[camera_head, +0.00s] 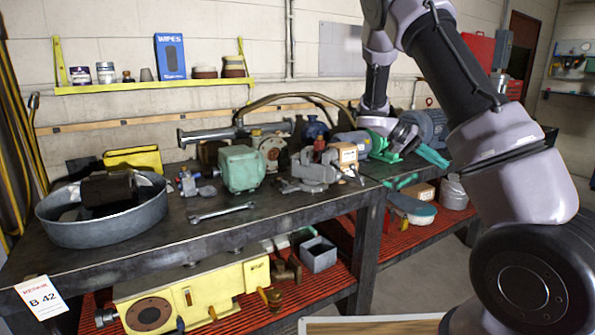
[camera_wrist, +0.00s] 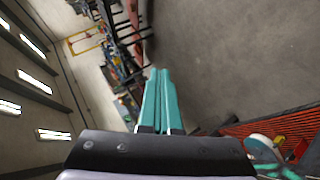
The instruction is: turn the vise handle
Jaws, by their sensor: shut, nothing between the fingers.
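A grey metal vise (camera_head: 316,172) sits on the dark workbench (camera_head: 285,212) near its front edge, right of the pale green motor (camera_head: 241,168). A thin part at its right end may be its handle, but it is too small to tell. My gripper (camera_head: 446,163) is to the right of the vise, beyond the green item, apart from the vise. Its teal fingers are pressed together and empty in the wrist view (camera_wrist: 160,72), pointing out over the floor. The vise does not show in the wrist view.
A round metal tub (camera_head: 105,230) with a dark motor stands at the left. A wrench (camera_head: 221,212) lies near the front edge. Open floor lies right of the bench.

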